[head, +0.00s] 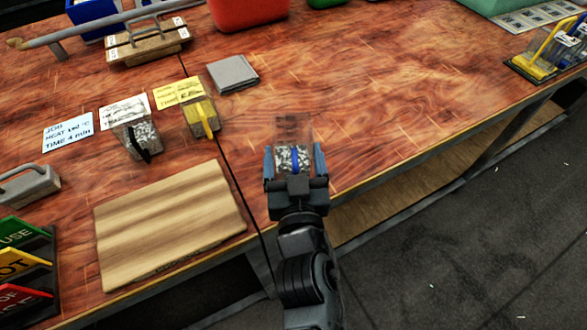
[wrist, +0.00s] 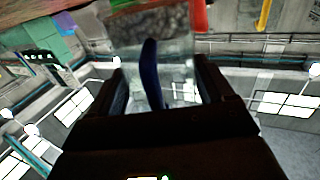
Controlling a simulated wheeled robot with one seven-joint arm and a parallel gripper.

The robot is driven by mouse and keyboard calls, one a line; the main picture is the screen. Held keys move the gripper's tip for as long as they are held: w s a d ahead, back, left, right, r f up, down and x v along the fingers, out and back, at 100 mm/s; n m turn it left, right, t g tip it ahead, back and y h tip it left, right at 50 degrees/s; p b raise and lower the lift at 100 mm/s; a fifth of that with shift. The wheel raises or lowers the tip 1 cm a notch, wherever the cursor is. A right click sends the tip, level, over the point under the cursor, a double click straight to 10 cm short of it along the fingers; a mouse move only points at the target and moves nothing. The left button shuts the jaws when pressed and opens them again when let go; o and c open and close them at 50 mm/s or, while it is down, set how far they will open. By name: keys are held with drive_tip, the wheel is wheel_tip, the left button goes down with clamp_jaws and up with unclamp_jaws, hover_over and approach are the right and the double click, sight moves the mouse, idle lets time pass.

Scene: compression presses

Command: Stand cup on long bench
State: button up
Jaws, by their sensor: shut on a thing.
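A clear cup (head: 293,130) with grey-and-white granules and a blue strip or handle is between the fingers of my gripper (head: 293,163). My gripper is shut on it. In the wrist view the cup (wrist: 150,40) fills the space between the dark fingers (wrist: 155,100), with the blue piece on its near side. In the head view the cup overlaps the front part of the long red-brown wooden bench (head: 370,110). I cannot tell whether its base touches the top. The wrist view looks tilted, with bench and ceiling lights at odd angles.
A dark seam (head: 232,170) divides the bench top. Left of it are a wooden board (head: 170,225), a cup with a black handle (head: 137,138), a cup with a yellow handle (head: 202,118) and note cards (head: 68,132). A grey slab (head: 233,73) lies behind. The right surface is largely clear.

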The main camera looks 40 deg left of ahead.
drive_tip(key=shift+f+b, duration=0.35)
drive_tip(key=shift+f, duration=0.75)
drive_tip(key=shift+f, duration=0.1)
drive_tip(key=shift+f, duration=0.15)
drive_tip(key=o, duration=1)
drive_tip(key=shift+r, duration=0.2)
drive_tip(key=shift+s+d, duration=0.1)
drive_tip(key=v, duration=1.1)
drive_tip(key=shift+s+d, duration=0.25)
drive_tip(key=shift+d, duration=0.1)
